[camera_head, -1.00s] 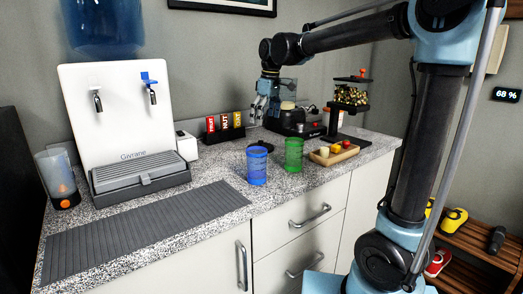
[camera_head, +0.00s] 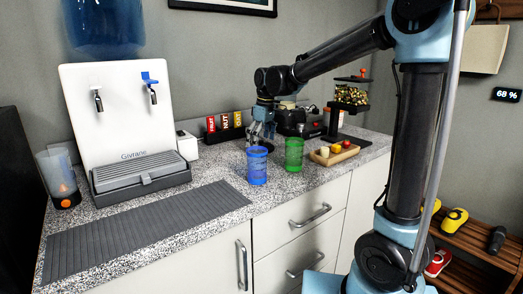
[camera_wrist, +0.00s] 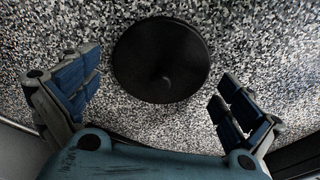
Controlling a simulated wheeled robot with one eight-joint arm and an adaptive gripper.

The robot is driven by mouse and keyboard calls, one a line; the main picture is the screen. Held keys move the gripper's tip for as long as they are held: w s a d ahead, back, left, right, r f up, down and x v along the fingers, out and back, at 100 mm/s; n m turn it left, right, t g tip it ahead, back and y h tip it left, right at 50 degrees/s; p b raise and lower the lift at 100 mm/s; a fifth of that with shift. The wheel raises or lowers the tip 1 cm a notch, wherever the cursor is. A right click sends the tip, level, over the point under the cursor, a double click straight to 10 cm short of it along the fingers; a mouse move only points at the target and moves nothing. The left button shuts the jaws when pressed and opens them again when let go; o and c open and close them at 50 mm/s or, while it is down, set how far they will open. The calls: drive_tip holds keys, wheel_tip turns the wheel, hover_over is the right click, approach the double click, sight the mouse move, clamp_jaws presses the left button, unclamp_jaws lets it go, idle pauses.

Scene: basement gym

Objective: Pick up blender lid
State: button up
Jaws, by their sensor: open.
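In the head view my gripper (camera_head: 261,134) points down just behind the blue cup (camera_head: 257,166), and the lid is mostly hidden there by the gripper and cup.
A green cup (camera_head: 294,153) stands right of the blue one. A wooden tray (camera_head: 322,160) with small food pieces, a red-and-black bar rack (camera_head: 226,133), the blender base (camera_head: 290,120) and a nut dispenser (camera_head: 351,96) are close by. The grey mat (camera_head: 145,230) is bare.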

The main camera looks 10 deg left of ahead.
drive_tip(key=c, duration=1.3)
drive_tip(key=shift+s, duration=0.1)
drive_tip(key=shift+r, duration=0.25)
drive_tip(key=shift+c, duration=0.7)
drive_tip(key=shift+r, duration=0.45)
drive_tip(key=c, duration=0.9)
wheel_tip(320, 180, up, 9)
drive_tip(key=shift+f, duration=0.15)
clamp_jaws()
